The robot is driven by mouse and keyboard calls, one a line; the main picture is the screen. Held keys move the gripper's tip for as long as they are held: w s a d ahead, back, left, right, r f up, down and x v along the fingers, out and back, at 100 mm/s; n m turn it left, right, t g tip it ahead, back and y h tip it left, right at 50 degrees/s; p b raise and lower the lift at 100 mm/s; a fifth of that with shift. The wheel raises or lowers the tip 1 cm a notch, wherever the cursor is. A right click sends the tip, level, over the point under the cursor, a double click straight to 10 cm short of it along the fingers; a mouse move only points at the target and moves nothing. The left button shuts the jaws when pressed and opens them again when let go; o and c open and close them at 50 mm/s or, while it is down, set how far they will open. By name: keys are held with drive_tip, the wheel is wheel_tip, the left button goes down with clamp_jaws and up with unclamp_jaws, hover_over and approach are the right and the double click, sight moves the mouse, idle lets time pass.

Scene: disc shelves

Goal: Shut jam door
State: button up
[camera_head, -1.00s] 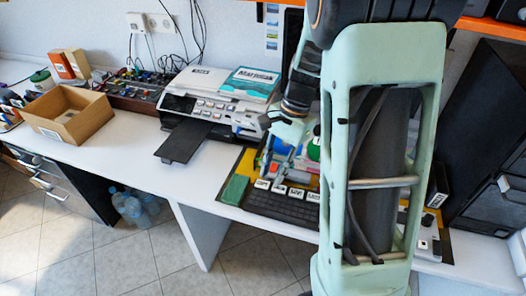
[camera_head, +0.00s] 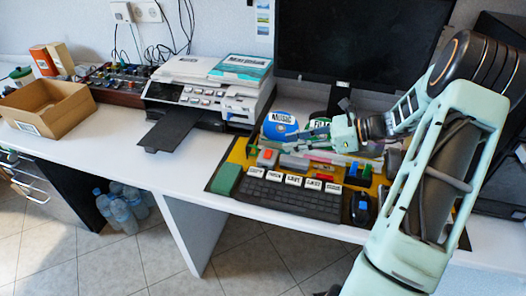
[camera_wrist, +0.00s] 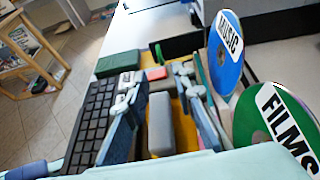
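The printer (camera_head: 210,92) stands on the white desk, left of my gripper. A dark flat flap (camera_head: 172,130) sticks out low from its front toward the desk edge. I cannot tell whether this flap is the jam door, and no label naming one can be read. My gripper (camera_head: 300,136) is over the yellow mat, right of the printer and apart from it. In the wrist view my gripper (camera_wrist: 158,85) has its fingers spread, with a grey block (camera_wrist: 160,125) showing between them. I see no contact with the block.
A blue MUSIC disc (camera_head: 280,125) and a green FILMS disc (camera_wrist: 275,120) stand beside my gripper. A keyboard (camera_head: 290,195) and green block (camera_head: 226,179) lie in front. A monitor (camera_head: 350,40) stands behind. A cardboard box (camera_head: 48,105) is at the left.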

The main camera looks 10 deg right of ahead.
sight(261, 152)
drive_tip(key=b+x, duration=0.1)
drive_tip(key=x, duration=0.9)
drive_tip(key=shift+a+f+b, duration=0.2)
drive_tip(key=shift+a+b, duration=0.1)
drive_tip(key=shift+b, duration=0.05)
clamp_jaws()
